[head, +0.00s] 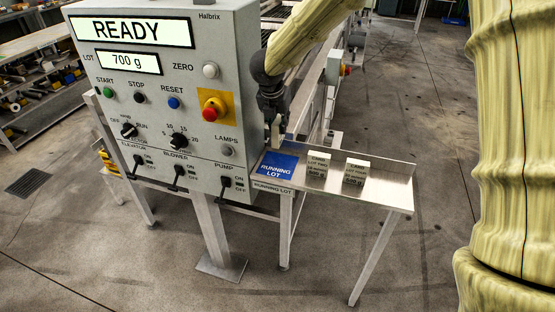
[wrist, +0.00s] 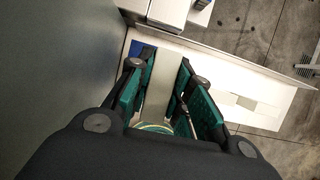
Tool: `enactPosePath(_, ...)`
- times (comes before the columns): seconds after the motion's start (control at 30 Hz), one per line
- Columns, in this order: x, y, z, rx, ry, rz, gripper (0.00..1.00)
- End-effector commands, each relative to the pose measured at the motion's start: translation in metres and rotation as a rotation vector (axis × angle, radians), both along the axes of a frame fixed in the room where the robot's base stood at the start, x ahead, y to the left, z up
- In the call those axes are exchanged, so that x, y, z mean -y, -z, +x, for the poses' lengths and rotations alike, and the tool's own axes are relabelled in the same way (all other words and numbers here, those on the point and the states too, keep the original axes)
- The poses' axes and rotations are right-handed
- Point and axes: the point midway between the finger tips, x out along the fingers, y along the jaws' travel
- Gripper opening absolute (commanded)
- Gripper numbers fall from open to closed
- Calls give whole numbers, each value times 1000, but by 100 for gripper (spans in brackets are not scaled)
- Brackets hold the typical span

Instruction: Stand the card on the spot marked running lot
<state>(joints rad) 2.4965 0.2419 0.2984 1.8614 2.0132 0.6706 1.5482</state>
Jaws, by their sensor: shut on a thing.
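The spot marked running lot is a blue patch (head: 277,165) at the left end of a metal shelf (head: 385,188); a bit of blue also shows in the wrist view (wrist: 136,49). My gripper (head: 275,122) is over the back of this patch, pointing down. In the wrist view its green-padded fingers (wrist: 160,92) are shut on a thin pale card (wrist: 158,97). In the head view the card (head: 276,132) hangs roughly upright below the fingers. Its lower edge is close to the patch; I cannot tell whether it touches.
Two lettered cards stand on the shelf to the right, one nearer (head: 317,172) and one further right (head: 354,174). A grey control panel (head: 185,140) reading READY and 700 g stands close on the left. The shelf's right end is clear.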

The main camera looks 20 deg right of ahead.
Motion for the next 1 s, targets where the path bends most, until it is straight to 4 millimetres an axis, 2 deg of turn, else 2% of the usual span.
enactPosePath(0.33, -1, 49, 0, -3, 6, -1, 0)
enactPosePath(0.57, 0, 63, 0, -2, 7, 0, 0)
enactPosePath(0.83, 0, 92, 0, -3, 6, -3, 0)
enactPosePath(1.0, 0, 97, 0, -1, 8, 0, 0)
